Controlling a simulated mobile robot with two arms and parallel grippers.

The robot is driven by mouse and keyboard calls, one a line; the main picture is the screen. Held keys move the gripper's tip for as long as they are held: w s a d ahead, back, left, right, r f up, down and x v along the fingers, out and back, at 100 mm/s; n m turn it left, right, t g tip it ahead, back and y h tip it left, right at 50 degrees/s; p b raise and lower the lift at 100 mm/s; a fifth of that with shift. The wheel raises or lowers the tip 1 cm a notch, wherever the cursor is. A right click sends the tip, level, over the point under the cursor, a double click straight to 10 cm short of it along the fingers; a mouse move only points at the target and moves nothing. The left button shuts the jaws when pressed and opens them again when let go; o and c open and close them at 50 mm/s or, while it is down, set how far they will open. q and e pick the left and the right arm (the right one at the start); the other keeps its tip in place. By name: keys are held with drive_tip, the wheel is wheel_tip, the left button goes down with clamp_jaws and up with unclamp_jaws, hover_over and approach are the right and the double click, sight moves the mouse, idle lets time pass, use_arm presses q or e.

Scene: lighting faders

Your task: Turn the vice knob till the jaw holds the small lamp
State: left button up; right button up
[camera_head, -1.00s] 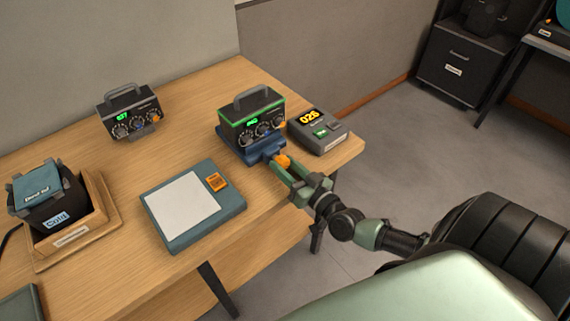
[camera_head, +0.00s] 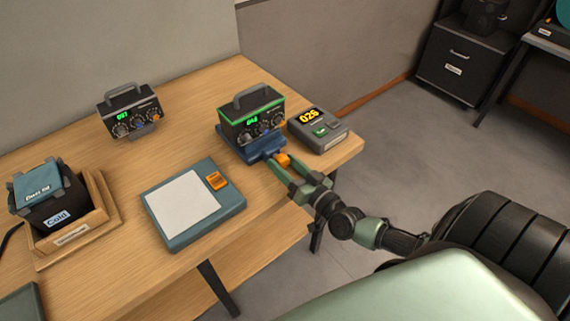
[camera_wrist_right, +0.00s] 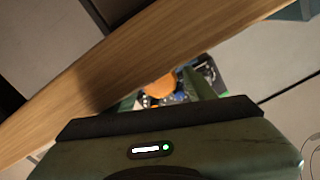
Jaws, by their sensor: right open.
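The vice (camera_head: 262,154) is blue and stands near the table's right front edge. Its orange knob (camera_head: 283,159) faces the front. A dark box with a carrying handle, dials and a green display (camera_head: 252,119) sits upright on the vice; I see no other lamp there. Whether the jaw touches the box is too small to tell. My right gripper (camera_head: 286,169) is open at the knob, its fingertips on either side of it. In the right wrist view the orange knob (camera_wrist_right: 159,88) shows just beyond the fingers, partly hidden by the gripper body. My left gripper is not in view.
A grey unit with orange digits (camera_head: 319,130) stands close right of the vice. A teal pad with white sheet (camera_head: 186,205) lies to the left. A similar dial box (camera_head: 130,113) stands behind, and a wooden tray (camera_head: 101,219) holds a dark bin (camera_head: 50,199).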

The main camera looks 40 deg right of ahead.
drive_tip(key=shift+f, duration=0.25)
